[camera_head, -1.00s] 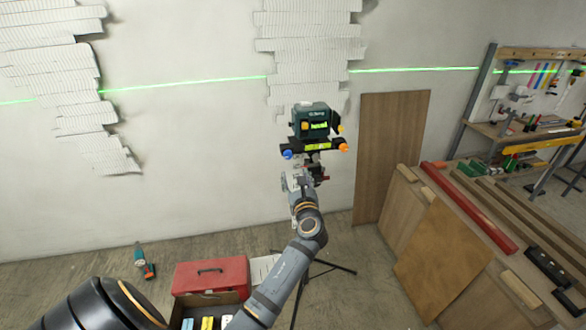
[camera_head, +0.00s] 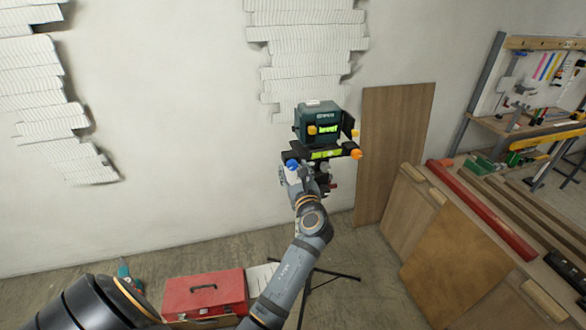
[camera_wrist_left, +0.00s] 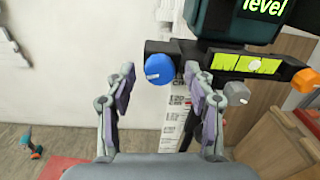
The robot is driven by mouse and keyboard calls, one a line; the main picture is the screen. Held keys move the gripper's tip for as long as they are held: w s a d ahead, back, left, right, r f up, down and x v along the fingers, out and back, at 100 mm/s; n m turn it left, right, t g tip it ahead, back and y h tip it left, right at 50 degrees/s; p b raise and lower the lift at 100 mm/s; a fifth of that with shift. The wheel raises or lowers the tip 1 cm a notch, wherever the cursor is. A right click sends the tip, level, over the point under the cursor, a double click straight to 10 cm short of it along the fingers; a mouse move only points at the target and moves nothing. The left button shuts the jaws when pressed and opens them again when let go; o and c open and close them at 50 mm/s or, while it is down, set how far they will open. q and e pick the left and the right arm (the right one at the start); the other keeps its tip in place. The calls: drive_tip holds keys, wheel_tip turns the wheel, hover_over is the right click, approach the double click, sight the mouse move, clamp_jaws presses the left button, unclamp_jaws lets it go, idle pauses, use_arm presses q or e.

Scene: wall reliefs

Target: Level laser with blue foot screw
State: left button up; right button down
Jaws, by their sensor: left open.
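The laser (camera_head: 318,122) is a dark teal box on a black levelling base (camera_head: 325,152) on a tripod. Its green display reads "level" in the wrist view (camera_wrist_left: 262,6). The blue foot screw (camera_head: 292,164) is at the base's left end; an orange screw (camera_head: 355,154) is at the right end. A yellow-green bubble vial (camera_wrist_left: 240,63) sits on the base front, with a pale bubble right of its middle. My left gripper (camera_wrist_left: 160,76) is open, its fingers apart on either side of the blue screw (camera_wrist_left: 160,68) in the picture. I cannot tell any contact.
A red toolbox (camera_head: 205,294) is on the floor at lower left, near a teal drill (camera_head: 126,275). Tripod legs (camera_head: 335,274) spread below the laser. A wooden board (camera_head: 393,150) leans on the wall at right, beside a bench with a red beam (camera_head: 480,210).

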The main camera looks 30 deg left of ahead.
use_arm(q)
drive_tip(key=shift+c, duration=1)
clamp_jaws()
drive_tip(key=shift+f+n+b, duration=0.1)
drive_tip(key=shift+n+b, duration=0.25)
drive_tip(key=shift+n, duration=0.25)
drive_tip(key=n+b, duration=0.1)
drive_tip(key=n, duration=0.2)
drive_tip(key=shift+f+b, duration=0.1)
drive_tip(key=shift+b, duration=0.2)
drive_tip(key=shift+n+b, duration=0.95)
drive_tip(key=shift+n, duration=0.65)
